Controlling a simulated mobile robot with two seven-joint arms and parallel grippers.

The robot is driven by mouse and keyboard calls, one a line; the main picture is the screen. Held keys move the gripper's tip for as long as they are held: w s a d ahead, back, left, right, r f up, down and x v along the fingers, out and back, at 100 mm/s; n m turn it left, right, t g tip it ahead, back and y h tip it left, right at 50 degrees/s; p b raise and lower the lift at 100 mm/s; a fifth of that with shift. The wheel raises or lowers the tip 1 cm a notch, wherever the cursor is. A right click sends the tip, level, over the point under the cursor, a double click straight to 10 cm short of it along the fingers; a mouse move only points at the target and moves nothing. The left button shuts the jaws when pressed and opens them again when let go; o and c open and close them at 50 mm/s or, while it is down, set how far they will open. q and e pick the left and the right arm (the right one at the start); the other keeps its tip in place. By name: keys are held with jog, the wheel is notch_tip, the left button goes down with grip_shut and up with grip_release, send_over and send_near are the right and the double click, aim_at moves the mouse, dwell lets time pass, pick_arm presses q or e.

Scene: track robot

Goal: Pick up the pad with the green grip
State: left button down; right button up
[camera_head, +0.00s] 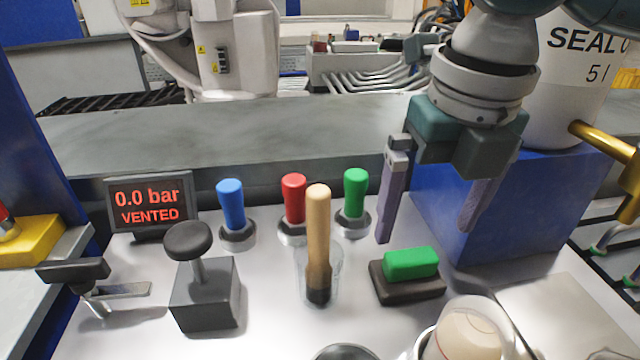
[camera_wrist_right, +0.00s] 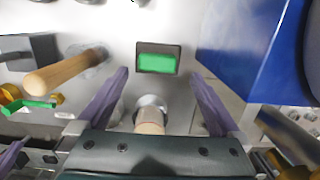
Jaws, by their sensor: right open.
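The pad with the green grip (camera_head: 410,265) lies flat on the white worktop, its green block on a dark base. It also shows in the right wrist view (camera_wrist_right: 157,60), just beyond the fingers. My right gripper (camera_head: 426,234) is open and empty. Its two purple fingers point down, above and behind the pad in the head view, apart from it. In the right wrist view the pad lies between the lines of the fingertips (camera_wrist_right: 156,76). My left gripper is outside the head view; a purple piece (camera_wrist_right: 11,155) at the wrist view's left edge looks like one of its fingers.
A brush-like wooden handle (camera_head: 319,225) stands in a clear cup left of the pad. A blue block (camera_head: 510,215) stands close on its right. A clear jar (camera_head: 465,335) stands in front. Blue, red and green (camera_head: 355,190) knobs stand behind left.

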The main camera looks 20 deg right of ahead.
aim_at(413, 256)
jog(key=f, duration=0.6)
jog(key=shift+w+a+b, duration=0.15)
jog(key=shift+w+b, duration=0.1)
jog(key=shift+b, duration=0.1)
jog(key=shift+c, duration=0.2)
jog(key=c, duration=1.3)
jog(key=shift+o, duration=0.2)
jog(key=shift+r, duration=0.1)
notch_tip(413, 256, up, 20)
jog(key=p, duration=0.3)
